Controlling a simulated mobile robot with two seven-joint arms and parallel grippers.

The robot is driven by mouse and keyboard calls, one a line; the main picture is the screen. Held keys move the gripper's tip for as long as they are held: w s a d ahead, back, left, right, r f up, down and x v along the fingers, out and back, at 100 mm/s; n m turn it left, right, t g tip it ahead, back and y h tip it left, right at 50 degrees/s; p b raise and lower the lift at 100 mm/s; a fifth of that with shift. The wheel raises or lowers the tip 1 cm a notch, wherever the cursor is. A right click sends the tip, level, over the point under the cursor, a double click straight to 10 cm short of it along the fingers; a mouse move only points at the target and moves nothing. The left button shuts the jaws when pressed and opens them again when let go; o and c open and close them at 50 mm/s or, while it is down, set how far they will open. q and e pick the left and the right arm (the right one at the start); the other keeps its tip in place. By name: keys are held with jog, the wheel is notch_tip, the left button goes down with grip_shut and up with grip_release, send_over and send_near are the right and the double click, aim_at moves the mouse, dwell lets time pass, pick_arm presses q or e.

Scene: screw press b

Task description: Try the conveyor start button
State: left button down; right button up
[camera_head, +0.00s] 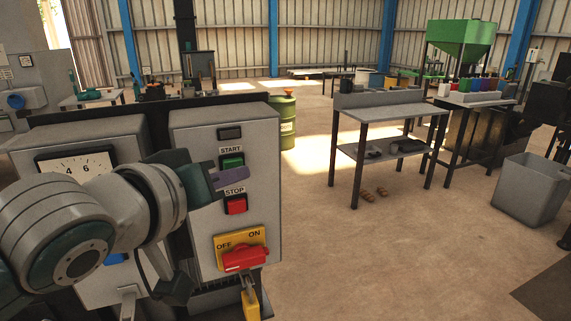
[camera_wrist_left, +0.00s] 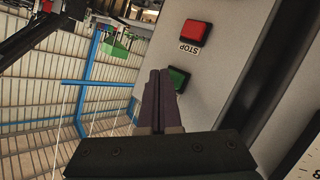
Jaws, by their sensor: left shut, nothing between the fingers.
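The green start button (camera_head: 232,162) sits under its START label on the upper part of a grey control box (camera_head: 264,140). It also shows in the wrist view (camera_wrist_left: 180,78). The red stop button (camera_head: 236,205) sits below it under its STOP label, and it shows in the wrist view (camera_wrist_left: 192,32). My left gripper (camera_head: 245,173) is shut and empty, its purple fingers in front of the box just below the start button. In the wrist view its fingertips (camera_wrist_left: 160,72) overlap one edge of the green button; I cannot tell whether they touch it. My right gripper is out of view.
A red rotary switch (camera_head: 244,258) on a yellow OFF/ON plate, with a yellow padlock (camera_head: 251,304), is low on the box. A gauge box (camera_head: 77,166) stands to the left. A workbench (camera_head: 390,112), green barrel (camera_head: 283,120) and grey bin (camera_head: 530,190) stand right, with open floor between.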

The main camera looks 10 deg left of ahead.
pick_arm(q)
jog(key=shift+w+a, duration=0.35)
jog(key=shift+w, duration=0.1)
dwell(0.8)
dwell(0.3)
jog(key=shift+s+d+p, duration=0.5)
jog(key=shift+s, duration=0.2)
jog(key=shift+s+d+p, duration=0.5)
jog(key=shift+s+d, duration=0.2)
jog(key=shift+s, duration=0.35)
jog(key=shift+s+d+p, duration=0.45)
jog(key=shift+s+d, duration=0.25)
jog(key=shift+s, duration=0.35)
